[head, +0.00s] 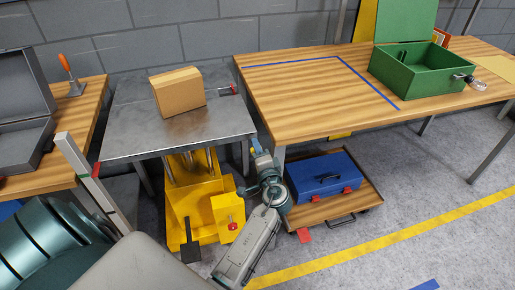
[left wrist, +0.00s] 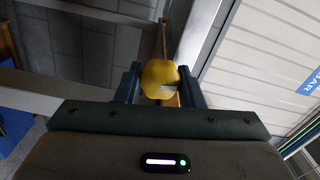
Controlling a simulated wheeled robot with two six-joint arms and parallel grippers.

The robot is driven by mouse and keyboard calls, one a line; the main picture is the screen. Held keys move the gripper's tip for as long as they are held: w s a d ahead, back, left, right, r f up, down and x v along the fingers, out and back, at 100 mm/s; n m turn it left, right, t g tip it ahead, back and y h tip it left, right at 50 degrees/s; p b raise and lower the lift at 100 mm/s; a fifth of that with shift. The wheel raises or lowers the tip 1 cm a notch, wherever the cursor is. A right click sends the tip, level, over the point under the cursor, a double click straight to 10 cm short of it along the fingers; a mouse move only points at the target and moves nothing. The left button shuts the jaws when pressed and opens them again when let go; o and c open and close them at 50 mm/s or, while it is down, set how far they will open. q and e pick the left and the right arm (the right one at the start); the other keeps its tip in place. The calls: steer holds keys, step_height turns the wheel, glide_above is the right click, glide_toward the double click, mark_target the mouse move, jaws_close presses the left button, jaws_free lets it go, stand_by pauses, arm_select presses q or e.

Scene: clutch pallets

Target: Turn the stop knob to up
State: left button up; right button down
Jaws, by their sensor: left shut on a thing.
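The stop knob (left wrist: 159,75) is yellow and rounded in the left wrist view, with a short pale mark toward its right side. My left gripper (left wrist: 159,92) is shut on it, one dark finger on each side. In the head view my left gripper (head: 257,148) is between the metal-topped yellow lift table and the front left corner of the wooden bench. The knob is hidden there, and I cannot tell which way is up for its mark. My right gripper is not in view.
The metal top (head: 140,137) of the yellow lift table (head: 188,203) carries a cardboard box (head: 178,91). The wooden bench (head: 300,100) holds an open green box (head: 415,75). A blue toolbox (head: 323,175) sits on a low wooden platform close to my wrist.

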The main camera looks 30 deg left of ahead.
arm_select(q)
steer(key=shift+m+p, duration=0.35)
steer(key=shift+m, duration=0.75)
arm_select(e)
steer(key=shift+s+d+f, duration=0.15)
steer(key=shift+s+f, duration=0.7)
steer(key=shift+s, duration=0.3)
arm_select(q)
steer(key=o, duration=1)
steer(key=shift+f, duration=0.15)
